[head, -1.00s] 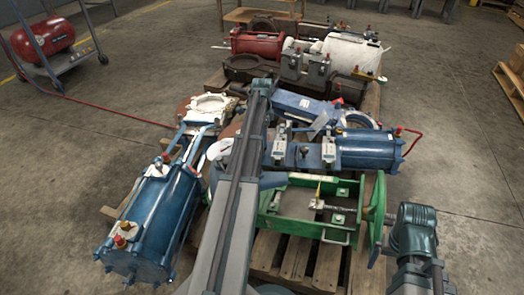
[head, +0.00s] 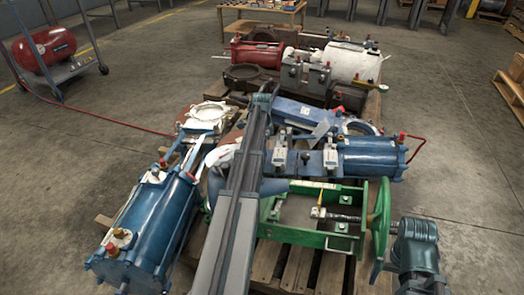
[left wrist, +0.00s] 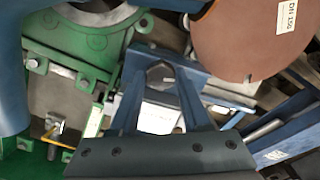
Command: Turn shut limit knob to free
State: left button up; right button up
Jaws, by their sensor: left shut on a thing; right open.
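In the left wrist view my left gripper (left wrist: 162,75) has its fingers converging on a small dark piece against a blue part. This looks like the limit knob, but the fingers mostly hide it and its marking cannot be read. In the head view a long grey link of my arm covers that spot. My right gripper (head: 388,246) is open and empty at the lower right, close to the green handwheel (head: 381,215). The green frame (head: 305,240) carries a small yellow piece (head: 317,200). A blue cylinder (head: 370,152) lies behind it.
A brown disc marked DN 150 (left wrist: 250,40) is close by in the left wrist view. A second blue cylinder (head: 150,230) lies at the left.

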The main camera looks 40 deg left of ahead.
pick_arm(q)
grip_shut()
jog(key=n, duration=1.1)
jog(key=shift+a+g+h, duration=0.1)
jog(key=shift+g+h, duration=0.2)
jog(key=shift+h, duration=0.1)
jog(key=shift+n, duration=2.1)
